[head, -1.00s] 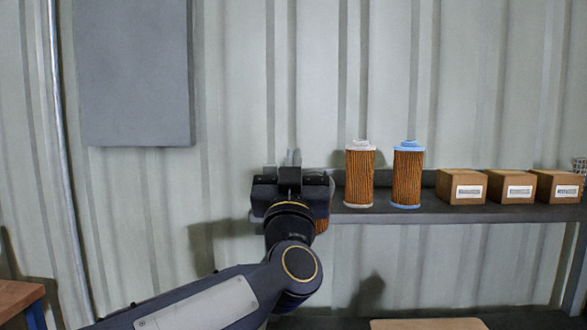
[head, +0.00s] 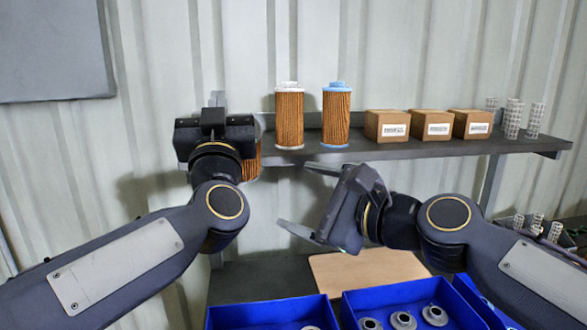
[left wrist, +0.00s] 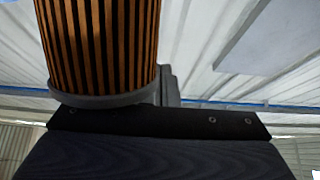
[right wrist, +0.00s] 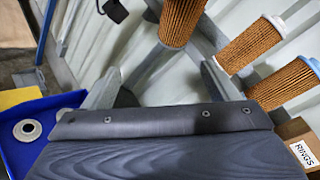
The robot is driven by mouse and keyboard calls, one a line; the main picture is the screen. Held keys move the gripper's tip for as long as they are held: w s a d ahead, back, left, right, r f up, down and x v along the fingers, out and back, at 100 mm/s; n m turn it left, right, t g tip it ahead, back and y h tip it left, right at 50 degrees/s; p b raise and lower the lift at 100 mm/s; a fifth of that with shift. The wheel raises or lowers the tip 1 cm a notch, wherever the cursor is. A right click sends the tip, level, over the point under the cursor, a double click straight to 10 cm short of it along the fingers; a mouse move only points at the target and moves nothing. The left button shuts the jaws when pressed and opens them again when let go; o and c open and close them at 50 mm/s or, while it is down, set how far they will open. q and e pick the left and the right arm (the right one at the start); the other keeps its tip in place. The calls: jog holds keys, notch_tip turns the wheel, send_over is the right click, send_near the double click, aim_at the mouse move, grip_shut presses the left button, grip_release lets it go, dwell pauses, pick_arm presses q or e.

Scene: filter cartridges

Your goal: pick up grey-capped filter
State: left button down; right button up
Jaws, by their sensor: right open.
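My left gripper (head: 218,102) is in front of the shelf's left end, its back to the head camera. A pleated orange-brown filter (head: 252,164) shows partly behind it, lower than the shelf filters. In the left wrist view this filter (left wrist: 100,45) is close and large, with a grey end ring and a finger against its right side; the gripper appears shut on it. Its top cap is hidden. My right gripper (head: 294,194) is open and empty in front of the shelf; its fingers point left towards that filter, which also shows in the right wrist view (right wrist: 181,20).
A white-capped filter (head: 289,118) and a blue-capped filter (head: 335,116) stand upright on the shelf (head: 400,152). Several cardboard boxes (head: 433,125) and mesh tubes (head: 513,119) are further right. Below are a tan board (head: 365,270) and blue bins (head: 270,312) holding metal rings.

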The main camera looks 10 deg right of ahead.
aim_at(245, 176)
jog(key=r+m, duration=0.1)
jog(key=w+a+r+m, duration=0.1)
jog(key=w+r+m+t, duration=0.1)
jog(key=r, duration=0.1)
jog(key=shift+a+y, duration=0.3)
jog(key=shift+a, duration=0.1)
jog(key=x, duration=1.2)
jog(key=shift+c, duration=0.3)
jog(key=c, duration=1)
pick_arm(q)
jog(key=shift+a+r, duration=0.1)
jog(key=shift+r, duration=0.6)
pick_arm(e)
jog(key=shift+a+f, duration=0.1)
jog(key=shift+f, duration=0.05)
jog(key=shift+c, duration=0.2)
pick_arm(q)
jog(key=shift+s, duration=0.15)
